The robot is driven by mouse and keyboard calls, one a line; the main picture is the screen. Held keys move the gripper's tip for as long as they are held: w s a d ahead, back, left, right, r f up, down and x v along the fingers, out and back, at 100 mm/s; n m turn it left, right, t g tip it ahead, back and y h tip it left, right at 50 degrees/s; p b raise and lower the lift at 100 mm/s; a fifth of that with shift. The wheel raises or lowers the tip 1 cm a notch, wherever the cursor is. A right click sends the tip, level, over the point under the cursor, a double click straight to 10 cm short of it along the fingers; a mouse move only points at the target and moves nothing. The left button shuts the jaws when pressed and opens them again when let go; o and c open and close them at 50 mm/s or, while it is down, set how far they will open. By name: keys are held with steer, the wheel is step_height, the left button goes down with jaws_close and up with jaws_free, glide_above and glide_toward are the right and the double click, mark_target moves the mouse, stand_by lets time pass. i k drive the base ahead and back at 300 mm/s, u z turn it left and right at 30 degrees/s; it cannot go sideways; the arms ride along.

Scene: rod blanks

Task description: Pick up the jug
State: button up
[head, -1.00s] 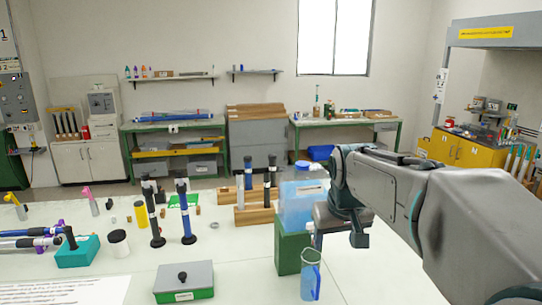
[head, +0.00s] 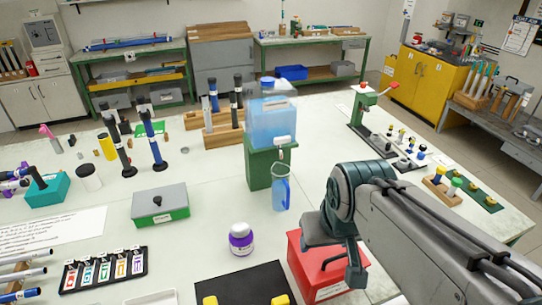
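The jug (head: 280,188) is a tall, see-through blue vessel. It stands upright on the white table (head: 215,190), in front of the green stand (head: 258,166) and below the tap of the blue water container (head: 271,122). My gripper (head: 338,262) is at the right, nearer the camera than the jug and apart from it. It appears in front of a red box (head: 309,274). One dark finger points down; the gap between the fingers is not clear, and I see nothing held.
A white jar with a purple band (head: 241,239) stands in front of the jug to the left. A grey-and-green box (head: 160,202) is further left. A green press (head: 366,112) and small parts are at the right. Bare table lies around the jug.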

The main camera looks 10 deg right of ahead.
mark_target(280, 172)
steer(key=z, duration=0.05)
steer(key=k, duration=0.5)
steer(key=u, duration=1.45)
steer(key=i, duration=0.35)
steer(key=z, duration=1.55)
